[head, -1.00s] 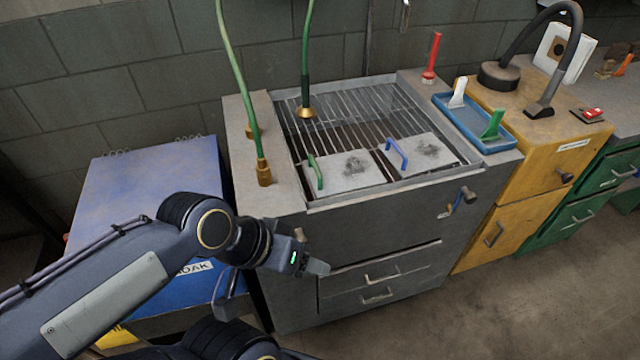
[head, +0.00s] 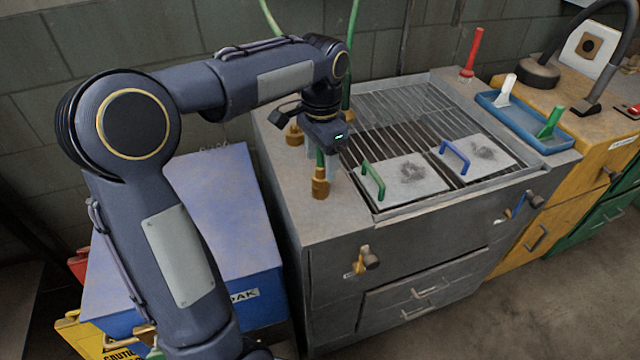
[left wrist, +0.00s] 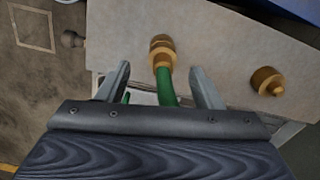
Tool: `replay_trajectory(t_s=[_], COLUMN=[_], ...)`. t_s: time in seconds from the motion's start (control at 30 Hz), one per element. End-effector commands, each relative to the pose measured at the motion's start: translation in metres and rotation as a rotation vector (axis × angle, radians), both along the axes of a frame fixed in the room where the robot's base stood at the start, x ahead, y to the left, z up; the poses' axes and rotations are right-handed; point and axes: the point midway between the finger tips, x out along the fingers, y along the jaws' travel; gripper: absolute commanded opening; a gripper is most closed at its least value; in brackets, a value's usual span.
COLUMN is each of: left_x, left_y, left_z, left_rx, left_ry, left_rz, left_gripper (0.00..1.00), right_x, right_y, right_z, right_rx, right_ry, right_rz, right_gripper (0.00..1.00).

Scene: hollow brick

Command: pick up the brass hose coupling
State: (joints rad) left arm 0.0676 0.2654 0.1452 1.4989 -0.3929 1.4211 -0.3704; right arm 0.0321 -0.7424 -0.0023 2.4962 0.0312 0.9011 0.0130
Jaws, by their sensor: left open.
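The brass hose coupling (head: 320,183) stands upright on the left ledge of the grey sink cabinet, at the end of a green hose. It also shows in the left wrist view (left wrist: 162,46), with the green hose running from it between my fingers. My left gripper (head: 324,156) is over the ledge, just above the coupling. In the left wrist view its two fingers (left wrist: 160,75) are apart, one on each side of the hose, and hold nothing. My left arm hides part of the hose. My right gripper is out of view.
Another brass fitting (head: 293,134) stands behind on the same ledge. The grate (head: 400,110) holds two pale plates with a green handle (head: 373,180) and a blue handle (head: 455,156). A blue tray (head: 530,125) lies farther right. A blue box (head: 215,220) stands left of the cabinet.

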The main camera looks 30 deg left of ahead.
Motion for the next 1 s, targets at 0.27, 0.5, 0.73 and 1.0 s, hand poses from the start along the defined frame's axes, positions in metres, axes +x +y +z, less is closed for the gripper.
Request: replay_trajectory(t_s=[0.27,0.5,0.73,1.0], left_x=[0.001,0.002,0.002,0.002], left_y=[0.002,0.003,0.003,0.003], left_z=[-0.035,-0.066,-0.070,-0.069], left_rx=[0.000,-0.002,-0.002,-0.001], left_ry=[0.004,0.001,-0.001,-0.002], left_rz=[0.001,0.001,0.001,0.001], left_gripper=[0.60,0.60,0.60,0.32], right_x=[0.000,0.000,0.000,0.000], right_y=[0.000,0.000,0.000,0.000], right_z=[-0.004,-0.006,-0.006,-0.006], right_rx=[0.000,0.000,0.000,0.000], right_ry=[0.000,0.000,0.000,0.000], right_rz=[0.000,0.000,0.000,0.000], right_gripper=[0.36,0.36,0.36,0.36])
